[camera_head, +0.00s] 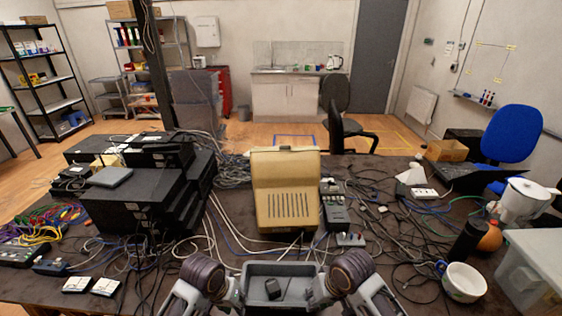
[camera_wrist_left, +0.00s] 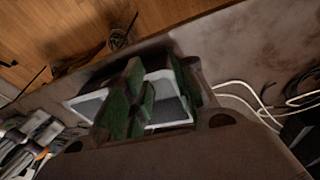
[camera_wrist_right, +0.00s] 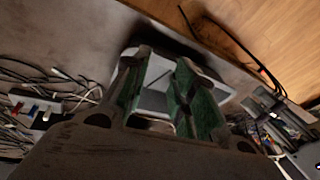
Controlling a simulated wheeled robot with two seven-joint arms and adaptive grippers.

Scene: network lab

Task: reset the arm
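My left gripper (camera_head: 236,290) is at the left side of a grey tray (camera_head: 300,268) at the bottom of the head view. In the left wrist view its green-padded fingers (camera_wrist_left: 155,92) stand apart, with a pale tray surface showing between and beyond them. My right gripper (camera_head: 322,288) is at the tray's right side. In the right wrist view its green-padded fingers (camera_wrist_right: 160,88) are also apart, with a pale surface between them. I see nothing clamped in either gripper; exact contact with the tray is unclear. A small black object (camera_head: 272,288) lies in the tray.
Beyond the tray stands a beige device (camera_head: 285,190). Tangled cables cover much of the table. A white mug (camera_head: 463,282), black cylinder (camera_head: 468,240) and clear bin (camera_head: 535,265) are at right.

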